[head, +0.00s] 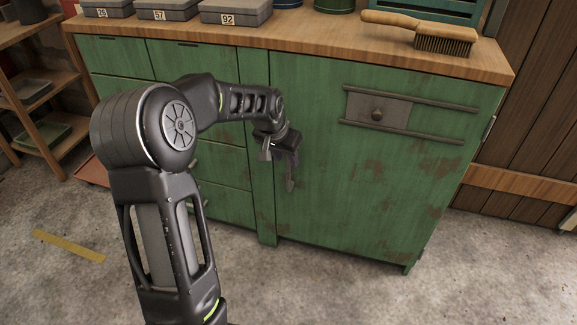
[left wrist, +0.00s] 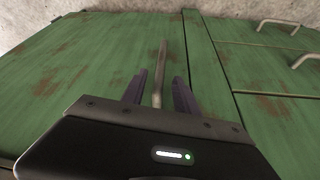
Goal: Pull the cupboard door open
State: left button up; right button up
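The green cupboard door (head: 340,190), with worn rusty patches, looks closed in the head view. It also fills much of the left wrist view (left wrist: 70,75). A slim grey bar handle (left wrist: 162,65) stands on the door near its edge beside the drawers. My left gripper (head: 281,160) is at the door's left edge. In the left wrist view its two fingers (left wrist: 161,92) are apart, one on each side of the handle, with gaps showing. The handle's near end is hidden behind the gripper body. My right gripper is not in view.
Drawers (head: 222,165) are left of the door. The wooden worktop (head: 320,45) above bears a brush (head: 443,42) and numbered boxes (head: 235,12). The floor in front is clear.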

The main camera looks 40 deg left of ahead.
aim_at(287, 161)
pick_arm(q)
jog(key=b+x, duration=0.1)
jog(key=x, duration=0.3)
jog(key=shift+w+f, duration=0.15)
jog(key=shift+f, duration=0.2)
jog(key=shift+c, duration=0.3)
grip_shut()
dwell(0.8)
